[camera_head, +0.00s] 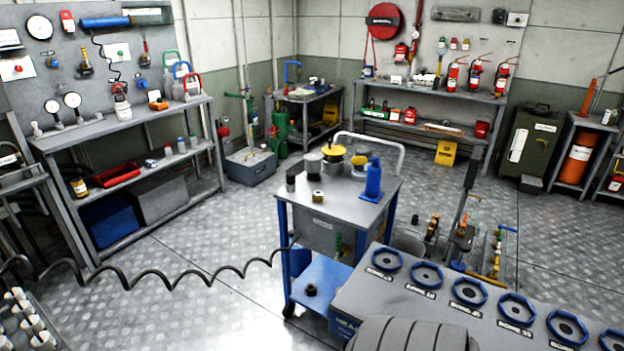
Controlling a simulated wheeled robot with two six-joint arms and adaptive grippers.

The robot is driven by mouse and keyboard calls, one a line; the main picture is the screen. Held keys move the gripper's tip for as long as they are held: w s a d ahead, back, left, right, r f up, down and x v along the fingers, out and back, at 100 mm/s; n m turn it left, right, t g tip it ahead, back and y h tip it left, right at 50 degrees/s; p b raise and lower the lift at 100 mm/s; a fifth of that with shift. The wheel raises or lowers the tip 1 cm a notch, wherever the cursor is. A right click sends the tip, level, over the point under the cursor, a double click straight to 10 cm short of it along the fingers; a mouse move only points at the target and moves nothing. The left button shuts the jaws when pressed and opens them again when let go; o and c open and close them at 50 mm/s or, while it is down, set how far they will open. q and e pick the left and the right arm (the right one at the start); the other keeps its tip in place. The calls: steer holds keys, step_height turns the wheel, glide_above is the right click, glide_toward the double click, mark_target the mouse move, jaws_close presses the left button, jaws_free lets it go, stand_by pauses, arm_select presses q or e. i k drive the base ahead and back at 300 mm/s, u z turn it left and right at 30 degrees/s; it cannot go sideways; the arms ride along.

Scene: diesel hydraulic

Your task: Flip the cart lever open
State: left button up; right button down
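A cart (345,208) with a grey top, blue legs and a blue lower shelf stands in the middle of the floor. A pale curved handle (388,142) rises at its far side. A small green part (338,244) shows on the cart's front side, right of a labelled grey panel (318,224). It is too small to tell whether it is a lever, or whether it is open. Neither gripper is in view.
A grey bench (372,306) with several blue ring-shaped parts fills the lower right, close to the cart. A black coiled cable (180,280) runs from the left toward the cart. A shelf unit (130,130) stands left.

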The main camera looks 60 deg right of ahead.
mark_target(340, 246)
steer(key=z, duration=0.35)
steer(key=i, duration=0.95)
steer(key=z, duration=1.1)
steer(key=i, duration=0.5)
steer(key=z, duration=0.5)
